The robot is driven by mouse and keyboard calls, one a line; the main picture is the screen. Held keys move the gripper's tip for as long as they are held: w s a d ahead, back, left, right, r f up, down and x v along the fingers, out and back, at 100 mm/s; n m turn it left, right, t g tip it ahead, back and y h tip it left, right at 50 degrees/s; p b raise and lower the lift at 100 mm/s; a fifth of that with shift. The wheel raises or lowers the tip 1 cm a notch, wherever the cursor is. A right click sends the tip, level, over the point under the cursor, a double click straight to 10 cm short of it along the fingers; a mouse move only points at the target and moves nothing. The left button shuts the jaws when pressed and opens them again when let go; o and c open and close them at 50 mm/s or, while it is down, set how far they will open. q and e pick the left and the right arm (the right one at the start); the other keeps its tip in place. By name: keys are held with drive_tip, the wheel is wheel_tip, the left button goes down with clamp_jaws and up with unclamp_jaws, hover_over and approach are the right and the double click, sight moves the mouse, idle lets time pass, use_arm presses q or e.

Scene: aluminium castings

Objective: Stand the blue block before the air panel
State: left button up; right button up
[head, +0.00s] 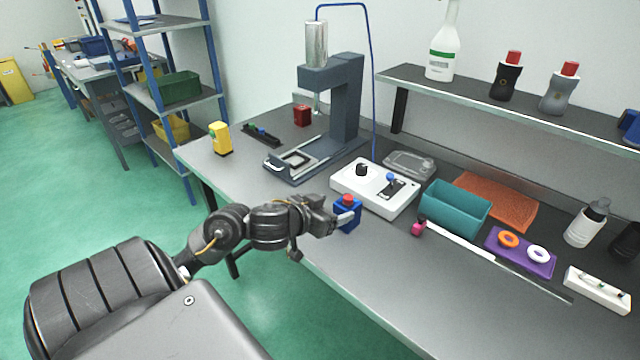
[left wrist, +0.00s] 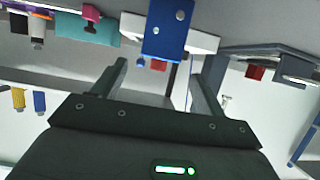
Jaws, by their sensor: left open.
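The blue block (head: 347,214) with a red top stands upright near the front edge of the table, just in front of the left end of the air panel (head: 349,184). The panel is a white box with a black knob and a blue knob. My left gripper (head: 345,217) is open at the block, its fingers partly covering it in the head view. In the left wrist view, which is upside down, the blue block (left wrist: 166,28) lies in line with the gap between the open fingers (left wrist: 168,65). Contact cannot be told. My right gripper is out of view.
A grey press (head: 345,105) stands behind to the left, with a red block (head: 302,115) and a yellow block (head: 220,138) nearby. A teal bin (head: 455,210) and a pink piece (head: 418,228) are right of the panel.

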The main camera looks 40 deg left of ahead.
use_arm(q)
drive_tip(key=p+v, duration=0.2)
drive_tip(key=v, duration=0.3)
drive_tip(key=shift+p, duration=0.3)
drive_tip(key=shift+s+f, duration=0.1)
drive_tip(key=shift+s, duration=0.05)
